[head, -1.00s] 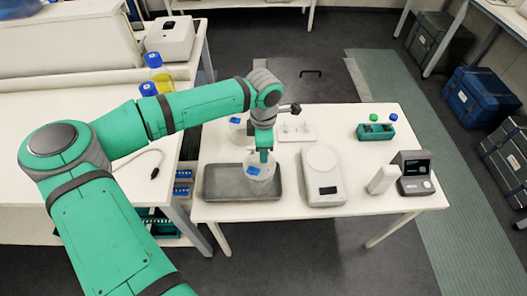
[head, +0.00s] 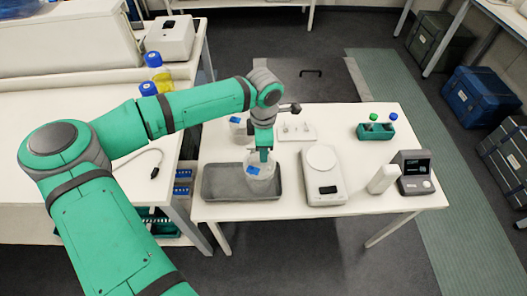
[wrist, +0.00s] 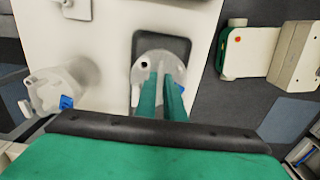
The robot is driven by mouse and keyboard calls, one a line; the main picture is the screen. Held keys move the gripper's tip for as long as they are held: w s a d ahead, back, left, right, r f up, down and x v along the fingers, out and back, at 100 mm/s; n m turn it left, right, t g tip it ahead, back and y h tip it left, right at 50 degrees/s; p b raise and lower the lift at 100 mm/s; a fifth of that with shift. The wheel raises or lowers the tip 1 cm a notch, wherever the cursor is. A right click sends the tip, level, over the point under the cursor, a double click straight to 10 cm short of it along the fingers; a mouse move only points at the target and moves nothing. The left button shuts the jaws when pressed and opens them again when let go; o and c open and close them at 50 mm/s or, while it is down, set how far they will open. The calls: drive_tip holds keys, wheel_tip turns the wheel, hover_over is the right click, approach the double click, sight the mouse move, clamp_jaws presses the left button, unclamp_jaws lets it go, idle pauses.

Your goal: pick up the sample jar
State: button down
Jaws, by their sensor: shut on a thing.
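A clear sample jar (head: 260,176) with a blue label is at the dark grey tray (head: 222,183) on the white table. My gripper (head: 264,155) points down from above and is shut on the jar's top. In the wrist view, both green fingers (wrist: 162,97) reach onto the pale round jar (wrist: 153,66), over the tray (wrist: 187,48). The fingers hide part of the jar. I cannot tell whether its base touches the tray.
A second similar jar (head: 238,122) stands behind the tray; it also shows in the wrist view (wrist: 50,90). A white scale (head: 322,178) is to the right of the tray. A green rack (head: 376,131) and a dark display device (head: 414,172) stand at the right.

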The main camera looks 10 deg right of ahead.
drive_tip(key=shift+r, duration=0.15)
idle(0.4)
drive_tip(key=shift+r, duration=2.9)
